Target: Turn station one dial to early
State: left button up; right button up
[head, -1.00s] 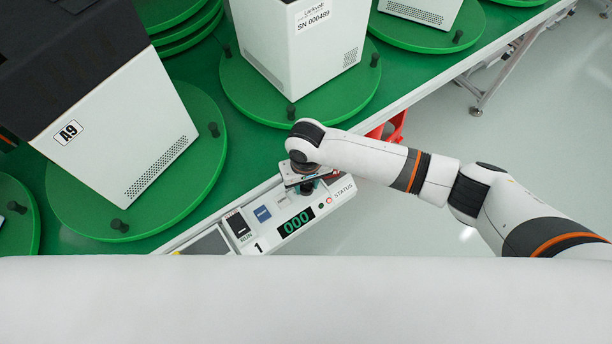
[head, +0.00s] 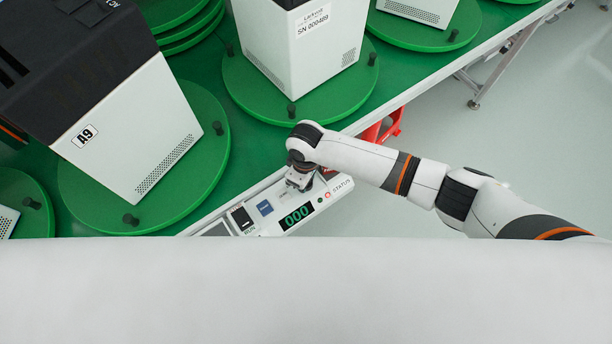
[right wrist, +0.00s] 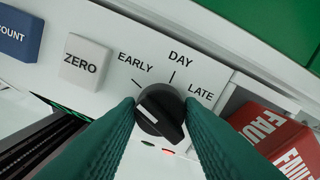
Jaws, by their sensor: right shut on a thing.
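The station one console (head: 334,187) is a white strip along the table's front edge, with a lit display reading 000. Its black dial (right wrist: 160,112) sits below the printed words EARLY, DAY and LATE in the right wrist view. The dial's ridge slants from upper left to lower right, with a white mark at its left part, on the EARLY side. My right gripper (right wrist: 160,116) is shut on the dial, a green finger on each side. In the head view my right gripper (head: 300,180) hides the dial. My left gripper is not in view.
A white ZERO button (right wrist: 84,60) and a blue COUNT button (right wrist: 15,32) lie left of the dial. A red FAULT block (right wrist: 270,135) is close on the right. Green turntables (head: 205,185) carrying white machines (head: 130,135) stand behind the console.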

dwell(0.3)
jog(key=o, duration=1)
jog(key=shift+r, duration=0.1)
notch_tip(320, 180, up, 12)
jog(key=shift+a, duration=0.1)
dwell(0.4)
